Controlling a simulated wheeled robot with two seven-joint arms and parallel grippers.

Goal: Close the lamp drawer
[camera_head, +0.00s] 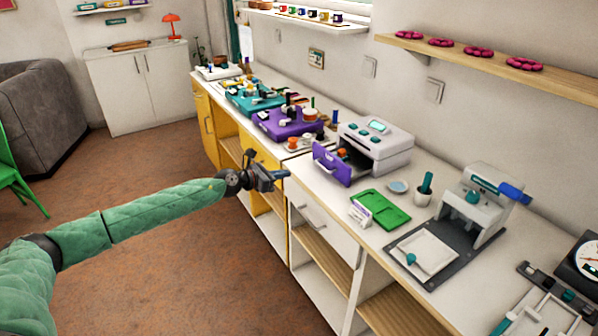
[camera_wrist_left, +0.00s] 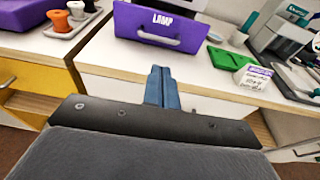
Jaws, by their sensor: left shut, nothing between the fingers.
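The lamp drawer has a purple front (camera_head: 331,165) and sticks out of the white machine (camera_head: 385,140) on the counter. My right gripper is not in view.
The white counter (camera_head: 320,205) runs along the wall. A purple board (camera_head: 287,124) lies left of the machine. A green tray (camera_head: 380,209), a small white sign (camera_head: 360,212) and a grey press (camera_head: 480,205) stand to the right. The floor before the counter is clear.

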